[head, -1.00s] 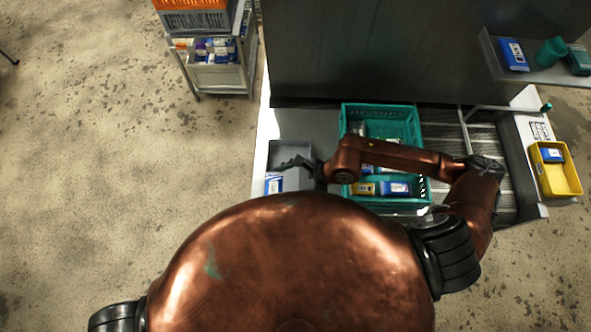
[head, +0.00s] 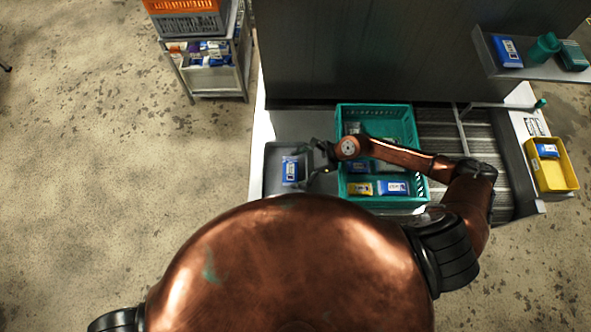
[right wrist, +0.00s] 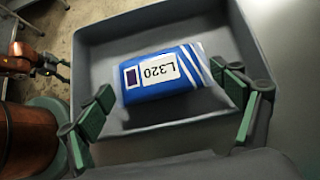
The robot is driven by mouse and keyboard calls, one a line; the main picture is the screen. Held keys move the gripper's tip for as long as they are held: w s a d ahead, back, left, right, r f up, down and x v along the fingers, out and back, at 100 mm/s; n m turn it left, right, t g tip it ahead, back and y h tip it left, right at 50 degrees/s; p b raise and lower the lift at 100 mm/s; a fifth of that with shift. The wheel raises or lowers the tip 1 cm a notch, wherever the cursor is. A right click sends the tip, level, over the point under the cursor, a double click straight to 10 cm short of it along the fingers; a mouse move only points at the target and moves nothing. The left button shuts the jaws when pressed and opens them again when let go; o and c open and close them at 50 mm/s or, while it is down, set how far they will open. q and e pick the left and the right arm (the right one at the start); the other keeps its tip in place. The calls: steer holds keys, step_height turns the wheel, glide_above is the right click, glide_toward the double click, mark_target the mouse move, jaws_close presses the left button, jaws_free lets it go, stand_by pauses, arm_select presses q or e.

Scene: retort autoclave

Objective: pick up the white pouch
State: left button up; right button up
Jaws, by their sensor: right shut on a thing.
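I cannot tell whether the pouch is clear of the tray floor. Copper parts of my left arm show small at the left of the right wrist view; its finger state is unclear.
A teal basket (head: 398,112) with several packs stands right of the tray, under my right forearm. A yellow bin (head: 558,180) is farther right. A shelf (head: 490,66) holds packs and a teal cup. A dark machine wall (head: 350,55) rises behind. A cart (head: 218,95) stands back left.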

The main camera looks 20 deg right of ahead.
steer(key=shift+f, duration=0.7)
steer(key=shift+f, duration=0.2)
steer(key=o, duration=1.1)
